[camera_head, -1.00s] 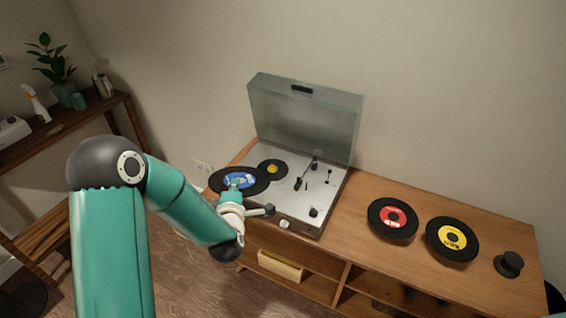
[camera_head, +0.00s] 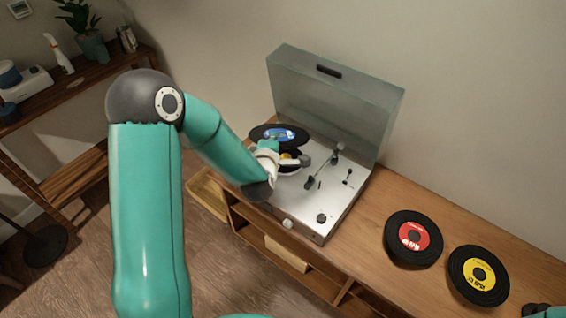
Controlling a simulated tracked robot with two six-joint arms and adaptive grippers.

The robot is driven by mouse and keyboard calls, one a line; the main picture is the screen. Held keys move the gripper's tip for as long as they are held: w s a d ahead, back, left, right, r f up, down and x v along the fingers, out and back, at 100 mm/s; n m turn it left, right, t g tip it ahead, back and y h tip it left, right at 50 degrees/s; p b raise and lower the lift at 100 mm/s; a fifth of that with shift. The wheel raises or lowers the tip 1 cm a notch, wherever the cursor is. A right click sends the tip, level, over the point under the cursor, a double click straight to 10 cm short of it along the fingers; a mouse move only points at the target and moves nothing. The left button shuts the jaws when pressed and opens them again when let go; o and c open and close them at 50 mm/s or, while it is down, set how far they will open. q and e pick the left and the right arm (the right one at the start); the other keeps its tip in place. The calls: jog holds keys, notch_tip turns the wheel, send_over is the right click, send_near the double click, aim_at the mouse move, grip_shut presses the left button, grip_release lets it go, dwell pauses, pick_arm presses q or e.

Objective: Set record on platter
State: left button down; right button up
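The black record with a blue label (camera_head: 279,132) is at my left gripper (camera_head: 270,145), which appears shut on its near edge; the fingertips are hard to make out. The record is roughly level at the turntable's back left, and seems to be above the deck. The turntable (camera_head: 338,195) has its lid (camera_head: 335,100) raised. My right gripper is not clearly in view; only a teal piece shows at the bottom right corner.
A red-label record (camera_head: 413,238) and a yellow-label record (camera_head: 479,275) lie on the wooden cabinet (camera_head: 372,205) to the right. A shelf with a plant (camera_head: 88,45) stands at the left.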

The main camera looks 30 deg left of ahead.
pick_arm(q)
notch_tip(320, 180, down, 8)
jog(key=b, duration=0.4)
jog(key=shift+d+r, duration=0.1)
jog(key=shift+r, duration=0.1)
jog(key=shift+f+b, duration=0.65)
jog(key=shift+b, duration=0.15)
jog(key=c, duration=1.5)
grip_release()
